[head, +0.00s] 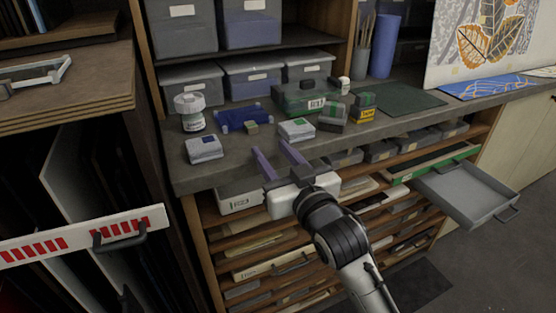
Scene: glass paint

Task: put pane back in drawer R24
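My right gripper (279,163) is open and empty, its two purplish fingers just over the front edge of the counter. A flat dark-blue piece with lighter blue corners (242,115) lies on the counter beyond it; I cannot tell whether it is the pane. A pale-framed flat piece (38,74) lies on the left bench, also not clearly the pane. A shallow grey drawer (467,192) stands pulled out at the right and looks empty. Drawer labels are too small to read, so I cannot pick out R24. My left gripper is not in view.
A white jar (190,112), small boxes (204,149) and a green case (305,98) crowd the counter. A dark green mat (402,98) lies farther right. A red-striped white panel with a handle (75,241) juts in at lower left. Open floor (500,260) lies at lower right.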

